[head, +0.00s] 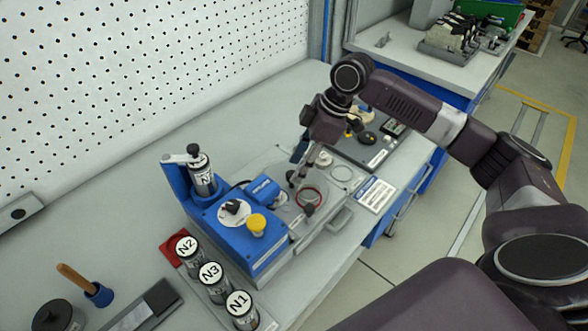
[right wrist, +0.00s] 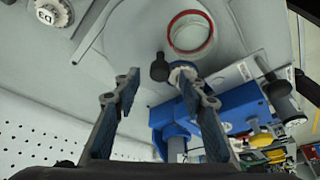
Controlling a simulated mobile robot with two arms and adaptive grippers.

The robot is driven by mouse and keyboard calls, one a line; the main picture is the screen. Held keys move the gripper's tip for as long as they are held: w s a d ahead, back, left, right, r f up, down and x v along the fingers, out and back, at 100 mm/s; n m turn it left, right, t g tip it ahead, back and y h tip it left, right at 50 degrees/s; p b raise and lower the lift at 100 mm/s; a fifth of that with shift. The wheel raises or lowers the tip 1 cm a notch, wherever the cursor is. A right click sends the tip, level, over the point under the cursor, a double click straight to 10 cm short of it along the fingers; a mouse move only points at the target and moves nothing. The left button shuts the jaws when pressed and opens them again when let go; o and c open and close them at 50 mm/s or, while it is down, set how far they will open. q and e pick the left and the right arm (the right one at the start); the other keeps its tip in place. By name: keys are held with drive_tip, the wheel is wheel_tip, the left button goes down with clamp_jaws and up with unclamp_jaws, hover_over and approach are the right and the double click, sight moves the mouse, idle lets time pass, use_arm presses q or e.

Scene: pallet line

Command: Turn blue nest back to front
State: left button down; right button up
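A blue box-shaped unit (head: 270,243) stands mid-bench in the head view. It carries a yellow knob (head: 256,224), a white dial with a dark knob (head: 234,211) and a labelled cylinder (head: 202,175). I cannot tell for sure that this unit is the blue nest. Its blue body also shows in the right wrist view (right wrist: 235,98). My right gripper (head: 297,168) is above the grey plate beside the unit. In the right wrist view its two fingers (right wrist: 158,80) are apart with nothing held between them. A red ring (right wrist: 190,33) lies on the plate beyond the fingertips. My left gripper is not in view.
Cylinders N2 (head: 189,250), N3 (head: 214,280) and N1 (head: 241,308) stand at the unit's front left. A dark panel (head: 372,152) is behind my right gripper. A perforated wall (head: 130,80) bounds the back. Bare bench lies between wall and unit.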

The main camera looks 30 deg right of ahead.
drive_tip(key=shift+x, duration=1.4)
clamp_jaws()
